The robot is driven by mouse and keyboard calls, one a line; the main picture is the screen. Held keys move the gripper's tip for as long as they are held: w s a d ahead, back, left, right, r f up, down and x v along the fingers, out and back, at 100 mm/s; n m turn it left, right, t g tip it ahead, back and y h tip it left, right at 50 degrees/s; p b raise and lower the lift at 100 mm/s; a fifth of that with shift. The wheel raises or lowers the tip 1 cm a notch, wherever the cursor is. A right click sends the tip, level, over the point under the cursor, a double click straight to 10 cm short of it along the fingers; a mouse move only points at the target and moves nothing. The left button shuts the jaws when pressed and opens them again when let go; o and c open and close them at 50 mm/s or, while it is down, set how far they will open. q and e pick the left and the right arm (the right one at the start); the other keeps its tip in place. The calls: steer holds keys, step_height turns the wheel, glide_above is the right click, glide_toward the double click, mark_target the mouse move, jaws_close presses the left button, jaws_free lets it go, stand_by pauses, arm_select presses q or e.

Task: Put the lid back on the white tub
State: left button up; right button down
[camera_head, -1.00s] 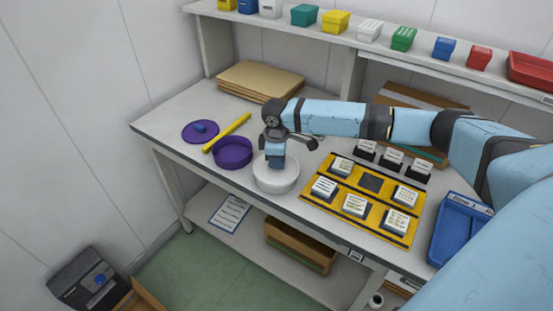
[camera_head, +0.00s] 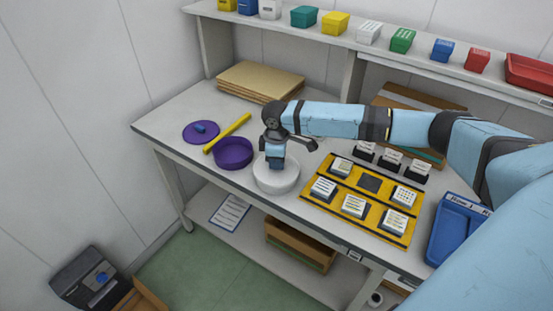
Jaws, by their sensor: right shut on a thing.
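The white tub (camera_head: 277,184) stands near the front edge of the table, between the purple tub and the yellow tray. Its top looks covered by a flat white lid (camera_head: 287,169); whether the lid sits fully seated cannot be told. My right gripper (camera_head: 275,165) points straight down over the middle of the lid and is shut on it. The fingers hide the part they grip. My left gripper is not in view.
An open purple tub (camera_head: 233,153) stands close on the left, with a purple lid (camera_head: 195,136) and a yellow bar (camera_head: 229,134) beyond. A blue tray (camera_head: 455,235) lies farther right.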

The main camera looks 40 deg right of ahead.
steer(key=shift+f+p, duration=0.15)
steer(key=shift+p, duration=1)
stand_by(1.3)
steer(key=c, duration=0.6)
jaws_free()
steer(key=shift+o, duration=0.2)
